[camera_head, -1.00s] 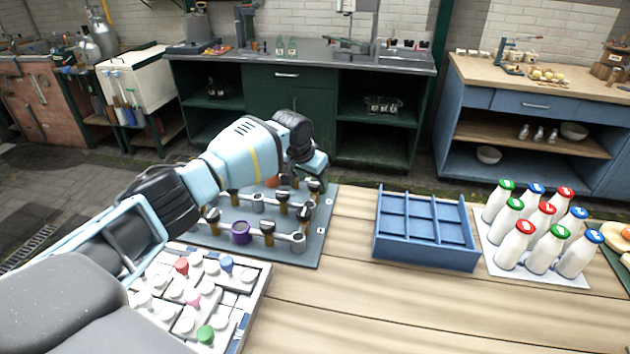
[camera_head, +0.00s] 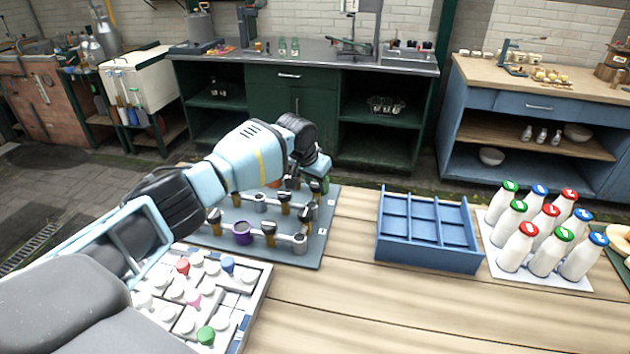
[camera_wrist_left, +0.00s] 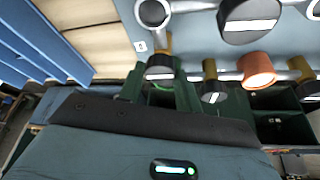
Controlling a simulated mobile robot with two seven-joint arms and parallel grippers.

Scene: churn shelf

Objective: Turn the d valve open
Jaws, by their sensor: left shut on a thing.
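The grey valve board (camera_head: 318,244) lies on the wooden bench and carries several black-topped valves with white marks on their knobs. My left gripper (camera_head: 317,174) reaches down over the board's far right corner, shut on a valve knob there; its fingertips are mostly hidden. A black valve knob (camera_head: 315,186) shows just below the gripper. The left wrist view shows a knob with a white line (camera_wrist_left: 159,70), an orange fitting (camera_wrist_left: 257,70) and a larger knob (camera_wrist_left: 250,20). I cannot read which valve is d. My right gripper is out of view.
A purple ring fitting (camera_head: 242,233) is at the board's front. A tray of coloured pegs (camera_head: 260,285) stands nearer me. A blue divided crate (camera_head: 428,254) and several capped milk bottles (camera_head: 517,247) stand to the right. Bare bench lies between board and crate.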

